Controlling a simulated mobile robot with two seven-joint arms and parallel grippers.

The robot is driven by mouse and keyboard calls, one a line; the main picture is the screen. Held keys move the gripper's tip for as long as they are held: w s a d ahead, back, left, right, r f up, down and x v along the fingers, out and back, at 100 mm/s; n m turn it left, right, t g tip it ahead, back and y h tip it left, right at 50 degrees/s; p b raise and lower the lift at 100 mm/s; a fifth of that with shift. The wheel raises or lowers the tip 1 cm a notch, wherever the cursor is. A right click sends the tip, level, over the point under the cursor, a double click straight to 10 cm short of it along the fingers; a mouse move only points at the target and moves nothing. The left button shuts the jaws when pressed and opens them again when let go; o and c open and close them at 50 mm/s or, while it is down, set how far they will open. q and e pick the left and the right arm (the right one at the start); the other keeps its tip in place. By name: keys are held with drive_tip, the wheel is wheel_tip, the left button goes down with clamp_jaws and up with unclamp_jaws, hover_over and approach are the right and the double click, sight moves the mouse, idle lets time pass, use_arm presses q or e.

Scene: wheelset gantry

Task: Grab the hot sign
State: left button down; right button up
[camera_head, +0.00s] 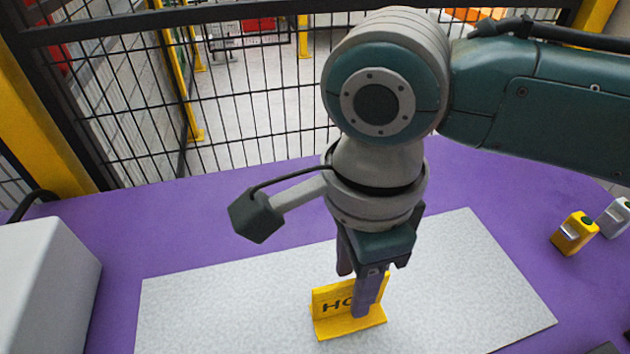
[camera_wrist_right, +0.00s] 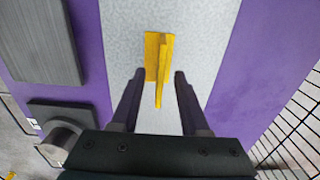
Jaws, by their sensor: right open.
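The hot sign (camera_head: 332,303) is a yellow stand with dark letters, of which "HO" shows. It stands upright on a pale grey mat (camera_head: 210,310). My right gripper (camera_head: 364,292) is over the sign, and one finger hides part of its face. In the right wrist view the sign (camera_wrist_right: 158,62) appears as a thin yellow upright on a flat base. There my right gripper's fingers (camera_wrist_right: 158,76) are apart, one on each side of the sign's near end, with gaps on both sides. My left gripper is out of view.
The mat lies on a purple table (camera_head: 220,222). A white block (camera_head: 45,285) stands at the left. A black mesh fence (camera_head: 250,100) runs behind the table. The mat is clear around the sign.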

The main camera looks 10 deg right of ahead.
drive_tip(key=shift+f, duration=0.5)
clamp_jaws()
